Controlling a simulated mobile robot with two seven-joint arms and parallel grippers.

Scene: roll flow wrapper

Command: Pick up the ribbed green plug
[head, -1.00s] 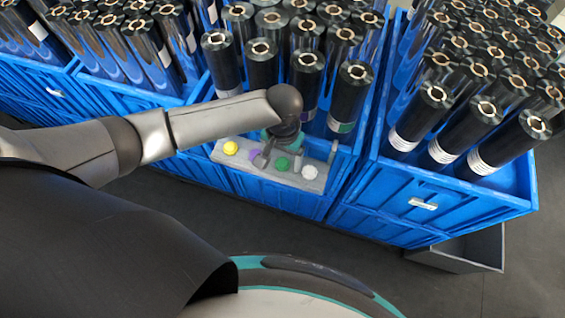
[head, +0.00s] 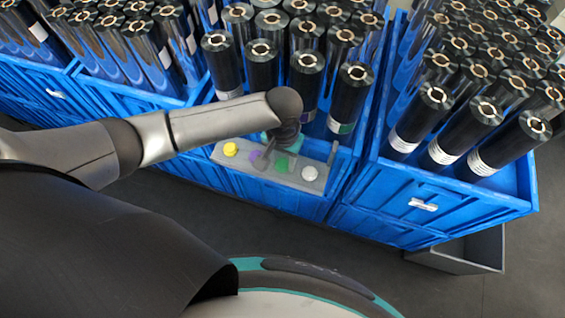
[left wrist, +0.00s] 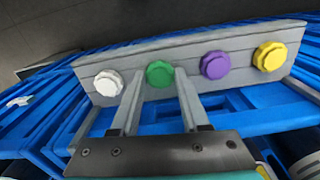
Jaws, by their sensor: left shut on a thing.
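The ribbed green plug (left wrist: 159,74) sits in a row on the grey bar (left wrist: 135,62), between the white plug (left wrist: 108,83) and the purple plug (left wrist: 215,65) in the left wrist view. My left gripper (left wrist: 162,76) has its two fingers on either side of the green plug and is shut on it. In the head view the green plug (head: 282,164) shows partly behind my left gripper (head: 272,160). The plug still appears to be in line with the others at the bar. My right gripper is not in view.
A yellow plug (left wrist: 270,57) is at the end of the row. The grey bar runs along the front edge of a blue crate (head: 275,197). Black film rolls (head: 262,65) stand close behind the gripper. Dark floor (head: 190,205) in front is clear.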

